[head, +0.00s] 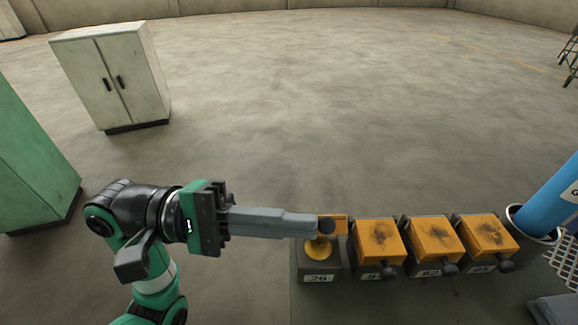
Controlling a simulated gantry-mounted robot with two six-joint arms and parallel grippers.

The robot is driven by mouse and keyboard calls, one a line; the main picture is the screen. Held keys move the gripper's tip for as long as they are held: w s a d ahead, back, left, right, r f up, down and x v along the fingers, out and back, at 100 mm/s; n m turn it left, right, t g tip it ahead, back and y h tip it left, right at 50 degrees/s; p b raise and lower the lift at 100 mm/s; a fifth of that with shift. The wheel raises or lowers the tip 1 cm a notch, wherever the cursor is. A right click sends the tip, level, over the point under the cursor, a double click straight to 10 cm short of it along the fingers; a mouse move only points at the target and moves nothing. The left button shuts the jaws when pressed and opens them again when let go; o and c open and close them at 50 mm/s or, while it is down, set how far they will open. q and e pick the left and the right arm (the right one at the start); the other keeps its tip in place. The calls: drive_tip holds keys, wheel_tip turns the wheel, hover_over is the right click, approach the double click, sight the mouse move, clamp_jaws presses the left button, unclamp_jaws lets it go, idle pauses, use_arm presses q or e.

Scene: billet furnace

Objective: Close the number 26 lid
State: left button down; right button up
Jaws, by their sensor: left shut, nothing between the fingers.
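The number 26 box (319,272) is the leftmost of a row of dark boxes and bears a white "26" plate on its front. Its orange lid (338,224) stands raised at the back of the box, with a dark round knob (326,227) on it. A yellow-orange interior shows in the opening below the lid. My left gripper (316,226) comes in from the left with its long grey fingers shut and empty. The fingertips are at the raised lid beside the knob; I cannot tell whether they touch. My right gripper is not in view.
Several boxes with shut, scorched orange lids (378,241) and dark front knobs stand close to the right. A pale cabinet (112,76) and a green cabinet (28,150) are at left. The floor behind is clear.

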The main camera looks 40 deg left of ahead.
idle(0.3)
use_arm(q)
drive_tip(key=s+a+p, duration=0.1)
drive_tip(key=s+a, duration=0.1)
drive_tip(key=a, duration=0.4)
drive_tip(key=s+a+r+p, duration=0.1)
drive_tip(key=s+a, duration=0.1)
drive_tip(key=a, duration=0.4)
drive_tip(key=shift+s+r, duration=0.3)
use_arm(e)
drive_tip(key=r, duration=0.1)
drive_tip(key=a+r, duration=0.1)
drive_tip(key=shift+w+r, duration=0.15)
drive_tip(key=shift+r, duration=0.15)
use_arm(q)
drive_tip(key=shift+a, duration=0.1)
